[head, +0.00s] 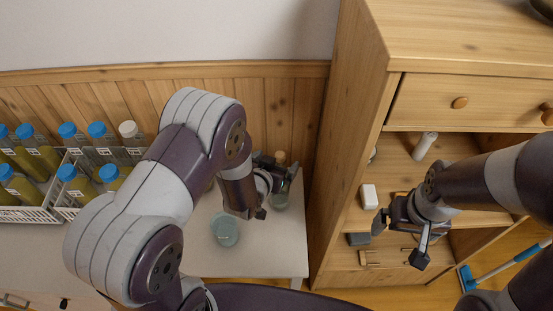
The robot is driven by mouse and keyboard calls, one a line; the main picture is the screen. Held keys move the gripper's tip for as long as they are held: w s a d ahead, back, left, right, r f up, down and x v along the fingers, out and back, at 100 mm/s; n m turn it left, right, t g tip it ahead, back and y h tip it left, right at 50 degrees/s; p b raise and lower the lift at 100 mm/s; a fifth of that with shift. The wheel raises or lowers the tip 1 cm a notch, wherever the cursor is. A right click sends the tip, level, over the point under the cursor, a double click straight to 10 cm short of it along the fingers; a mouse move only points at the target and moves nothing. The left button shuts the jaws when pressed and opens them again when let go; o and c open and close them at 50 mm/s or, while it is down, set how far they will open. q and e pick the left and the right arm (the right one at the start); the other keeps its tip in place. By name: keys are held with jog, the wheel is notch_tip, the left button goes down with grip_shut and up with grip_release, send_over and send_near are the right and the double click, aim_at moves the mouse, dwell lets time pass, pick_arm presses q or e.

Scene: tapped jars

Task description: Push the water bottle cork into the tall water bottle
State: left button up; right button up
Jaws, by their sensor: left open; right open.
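A clear tall bottle (281,198) stands near the right end of the white table, partly hidden behind my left gripper. A tan cork-like piece (280,157) shows at its top; I cannot tell how deep it sits. My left gripper (271,187) is open beside the bottle, its fingers reaching toward it. Whether they touch it is not clear. My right gripper (403,238) is open and empty in front of the wooden cabinet, away from the bottle.
A pale blue-green glass jar (225,230) stands on the white table (272,258) left of the bottle. White racks (30,214) hold several blue-capped bottles at left. A wooden cabinet (345,130) with shelves rises close on the right. My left arm covers the table's middle.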

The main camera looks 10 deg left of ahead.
pick_arm(q)
jog(key=shift+s+a, duration=0.2)
jog(key=shift+s, duration=0.8)
jog(key=shift+s, duration=0.15)
jog(key=p+v, duration=0.1)
jog(key=v, duration=1.1)
jog(key=shift+s+p, duration=0.3)
jog(key=shift+p, duration=0.05)
jog(key=shift+r, duration=0.2)
jog(key=s+a+r+n+g+y+p, duration=0.1)
jog(key=s+a+r+g+y+p, duration=0.1)
jog(key=r+g, duration=0.6)
jog(key=s+a+g+p, duration=0.1)
jog(key=s+a+g, duration=0.1)
jog(key=a, duration=0.1)
jog(key=shift+s+r+n+g+p, duration=0.3)
jog(key=shift+r+n+p, duration=0.05)
jog(key=shift+r+n, duration=0.05)
dwell(0.9)
